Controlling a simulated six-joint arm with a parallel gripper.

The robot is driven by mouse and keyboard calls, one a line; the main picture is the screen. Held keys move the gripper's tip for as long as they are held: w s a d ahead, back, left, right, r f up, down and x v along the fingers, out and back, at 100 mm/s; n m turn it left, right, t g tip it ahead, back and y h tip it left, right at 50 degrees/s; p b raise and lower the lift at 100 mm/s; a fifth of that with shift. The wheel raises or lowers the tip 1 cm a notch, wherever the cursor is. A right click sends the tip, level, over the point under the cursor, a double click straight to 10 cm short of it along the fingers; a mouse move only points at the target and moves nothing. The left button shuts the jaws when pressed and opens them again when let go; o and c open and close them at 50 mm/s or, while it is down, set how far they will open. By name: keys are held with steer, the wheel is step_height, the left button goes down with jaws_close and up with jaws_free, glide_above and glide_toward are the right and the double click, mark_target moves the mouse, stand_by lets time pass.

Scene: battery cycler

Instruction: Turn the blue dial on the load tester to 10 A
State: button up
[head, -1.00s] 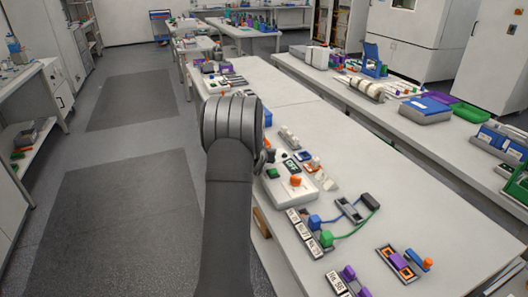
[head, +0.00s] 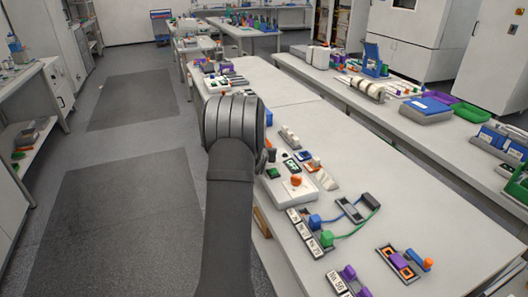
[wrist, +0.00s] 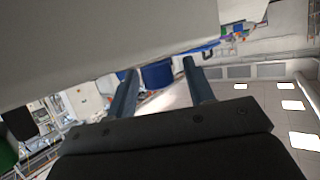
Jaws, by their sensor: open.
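In the wrist view my gripper (wrist: 159,67) is open, its two dark fingers apart. A blue rounded knob-like thing (wrist: 157,76), which looks like the blue dial, shows between the fingertips. I cannot tell whether either finger touches it. A large pale surface fills the upper left of this view, close to the fingers. In the head view my arm hides the gripper and most of what lies behind it. A small blue thing (head: 268,118) shows just right of my arm; I cannot tell whether it is the dial. The dial's scale and pointer are not readable.
On the bench, right of my arm, stands a pale box with an orange knob (head: 296,181). Connector blocks with blue and green cables (head: 343,235) lie nearer. The bench's right part (head: 400,190) is mostly clear. A second bench (head: 430,135) runs farther right.

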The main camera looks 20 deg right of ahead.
steer(key=v, duration=1.7)
steer(key=shift+s, duration=0.2)
steer(key=shift+r, duration=0.1)
steer(key=x, duration=1.7)
steer(key=shift+w, duration=0.2)
steer(key=shift+s, duration=0.1)
steer(key=shift+w+d, duration=0.1)
steer(key=shift+w, duration=0.1)
steer(key=shift+m, duration=0.3)
stand_by(1.6)
steer(key=shift+m+g+h, duration=1.2)
steer(key=shift+m+h, duration=0.1)
steer(key=shift+h, duration=0.1)
